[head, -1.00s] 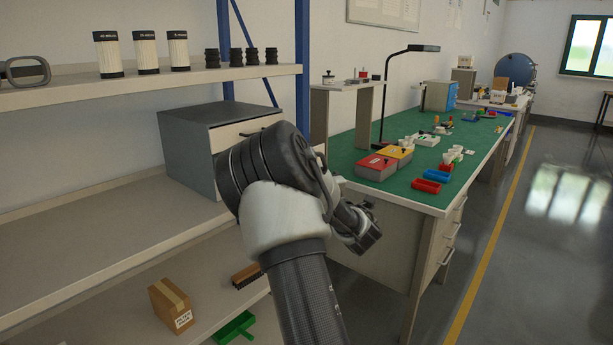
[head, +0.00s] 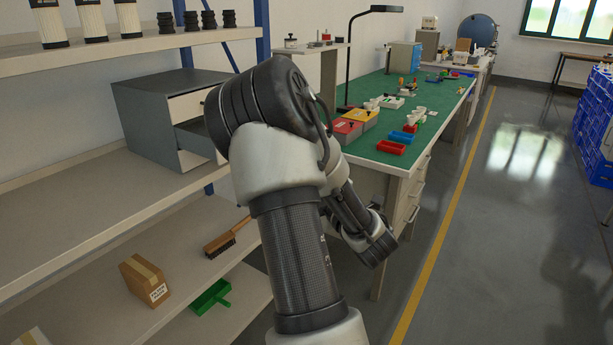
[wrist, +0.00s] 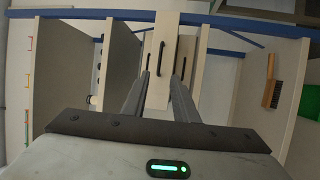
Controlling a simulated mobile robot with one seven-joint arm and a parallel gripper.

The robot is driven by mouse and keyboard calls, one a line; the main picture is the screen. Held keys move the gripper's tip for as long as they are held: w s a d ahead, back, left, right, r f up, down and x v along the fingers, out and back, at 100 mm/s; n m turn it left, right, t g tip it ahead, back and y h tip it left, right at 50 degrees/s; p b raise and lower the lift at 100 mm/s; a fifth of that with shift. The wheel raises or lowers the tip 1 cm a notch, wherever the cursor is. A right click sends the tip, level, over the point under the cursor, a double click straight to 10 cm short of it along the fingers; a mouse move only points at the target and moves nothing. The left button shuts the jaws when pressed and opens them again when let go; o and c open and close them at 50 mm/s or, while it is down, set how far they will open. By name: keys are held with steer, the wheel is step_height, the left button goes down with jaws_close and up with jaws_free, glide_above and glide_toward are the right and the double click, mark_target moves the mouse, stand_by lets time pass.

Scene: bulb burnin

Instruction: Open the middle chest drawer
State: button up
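The grey chest (head: 150,120) stands on the shelf in the head view, partly behind my arm. Its top drawer front (head: 188,105) is cream and flush. Below it a dark drawer interior shows, and the middle drawer appears pulled out, its front hidden by my arm. In the wrist view, turned sideways, the middle drawer front (wrist: 158,88) stands out nearer than its neighbours, with a black handle (wrist: 161,58). My gripper (wrist: 160,76) is open, its two fingers apart and pointing at this front. The handle lies beyond the fingertips, not gripped. The head view does not show the gripper.
A blue post (head: 262,30) rises beside the chest. A green-topped workbench (head: 400,155) stands to the right.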

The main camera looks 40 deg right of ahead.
steer(key=shift+s+f, duration=0.2)
steer(key=shift+s, duration=1)
steer(key=w+a+r+m+g+h, duration=0.2)
steer(key=w+r+m+g+h, duration=0.15)
steer(key=m, duration=0.55)
steer(key=s+a+m+g, duration=0.3)
steer(key=a+m+g, duration=0.2)
steer(key=a, duration=0.3)
steer(key=s+a+f+m+g+y, duration=0.1)
steer(key=s+a+m+g+y, duration=0.35)
steer(key=s+a, duration=1.5)
step_height(320, 180, up, 24)
steer(key=s+d+n+g+p, duration=0.1)
steer(key=d+n+p, duration=0.1)
steer(key=p, duration=2.2)
steer(key=shift+r+p, duration=0.15)
steer(key=shift+p, duration=0.25)
